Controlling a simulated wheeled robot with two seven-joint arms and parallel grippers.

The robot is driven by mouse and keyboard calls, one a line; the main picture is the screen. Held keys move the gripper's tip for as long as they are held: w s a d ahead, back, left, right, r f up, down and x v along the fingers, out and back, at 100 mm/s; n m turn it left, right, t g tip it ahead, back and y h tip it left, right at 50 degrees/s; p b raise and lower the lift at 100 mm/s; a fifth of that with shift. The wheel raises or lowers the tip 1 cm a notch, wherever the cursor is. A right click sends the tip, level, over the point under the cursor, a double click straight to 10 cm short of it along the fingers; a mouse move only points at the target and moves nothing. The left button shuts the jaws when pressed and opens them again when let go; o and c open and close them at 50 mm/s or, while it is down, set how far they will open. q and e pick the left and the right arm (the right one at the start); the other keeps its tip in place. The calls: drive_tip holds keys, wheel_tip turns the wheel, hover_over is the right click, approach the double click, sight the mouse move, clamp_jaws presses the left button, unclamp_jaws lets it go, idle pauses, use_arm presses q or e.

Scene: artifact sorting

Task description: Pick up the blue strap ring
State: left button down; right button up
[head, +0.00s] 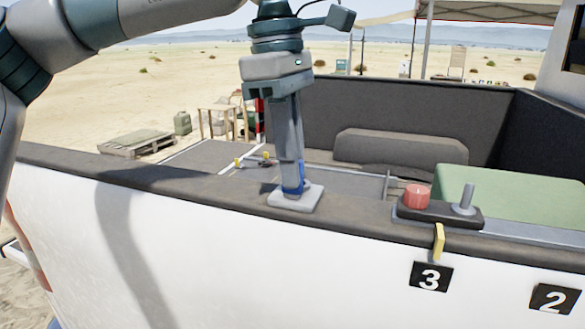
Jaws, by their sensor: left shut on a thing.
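My left gripper (290,188) points straight down over the dark top edge of the truck-bed side. Its fingers are shut on the blue strap ring (299,187), of which only a little blue shows around the fingertips. The ring is at a small white square pad (309,200) on that edge. I cannot tell whether the ring touches the pad or is just above it. My right gripper is not in view.
Tags numbered 3 (430,277) and 2 (554,299) are on the white side panel. A green box (510,194) lies in the bed behind.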

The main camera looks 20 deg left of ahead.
use_arm(q)
drive_tip(key=shift+r+b, duration=0.35)
drive_tip(key=shift+r, duration=0.05)
wheel_tip(320, 180, up, 3)
drive_tip(key=shift+d+b, duration=0.15)
drive_tip(key=shift+b, duration=0.8)
drive_tip(key=s+d+r+b, duration=0.3)
drive_tip(key=d+r, duration=0.4)
drive_tip(key=d, duration=0.4)
